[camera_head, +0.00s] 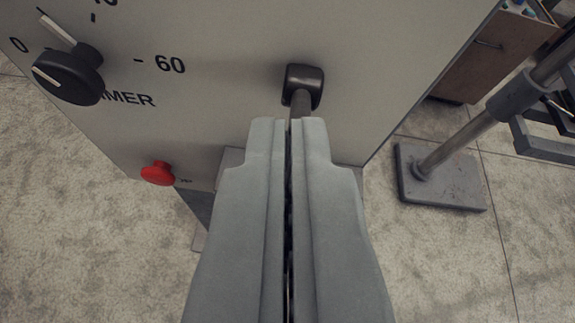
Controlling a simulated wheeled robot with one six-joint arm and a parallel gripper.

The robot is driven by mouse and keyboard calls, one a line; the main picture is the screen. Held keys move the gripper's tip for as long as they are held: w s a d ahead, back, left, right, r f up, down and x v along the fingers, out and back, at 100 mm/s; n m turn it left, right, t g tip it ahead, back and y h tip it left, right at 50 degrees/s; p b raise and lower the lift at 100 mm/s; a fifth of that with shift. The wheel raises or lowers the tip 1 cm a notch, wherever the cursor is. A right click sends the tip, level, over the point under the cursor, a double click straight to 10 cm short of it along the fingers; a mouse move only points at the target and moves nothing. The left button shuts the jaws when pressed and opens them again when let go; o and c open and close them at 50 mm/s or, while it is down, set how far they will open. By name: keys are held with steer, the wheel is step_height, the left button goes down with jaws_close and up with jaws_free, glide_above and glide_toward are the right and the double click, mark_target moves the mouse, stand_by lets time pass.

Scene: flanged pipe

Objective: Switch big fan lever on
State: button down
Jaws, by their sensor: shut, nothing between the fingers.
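The lever (303,84) is a dark black piece on the lower right of a pale grey panel (222,110). It has a squarish black top and a grey stem running down from it. My gripper (289,122) is shut, with its two grey fingers side by side and only a thin dark gap between them. The fingertips are just below the lever's top and overlap the lower part of the stem in the picture. I cannot tell whether they touch it. The stem's lower end is hidden behind the fingertips.
A black timer knob (68,76) with a white pointer and number marks is at the panel's upper left. A red button (158,173) is at the lower left. A metal stand (440,178) and a brown cabinet (492,52) are to the right. Speckled floor is open around.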

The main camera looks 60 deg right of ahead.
steer(key=shift+s+a+f, duration=0.15)
steer(key=shift+a+f, duration=0.05)
steer(key=shift+f, duration=0.15)
steer(key=shift+s+a+f, duration=0.1)
steer(key=shift+a+f, duration=0.05)
steer(key=shift+f, duration=0.25)
steer(key=shift+s+a+f, duration=0.1)
steer(key=shift+f, duration=0.3)
step_height(320, 180, down, 8)
steer(key=shift+s, duration=0.1)
steer(key=shift+r, duration=0.1)
step_height(320, 180, up, 6)
steer(key=s+a+f, duration=0.4)
steer(key=s+a, duration=0.2)
steer(key=a, duration=0.1)
steer(key=shift+a+t, duration=0.4)
stand_by(0.4)
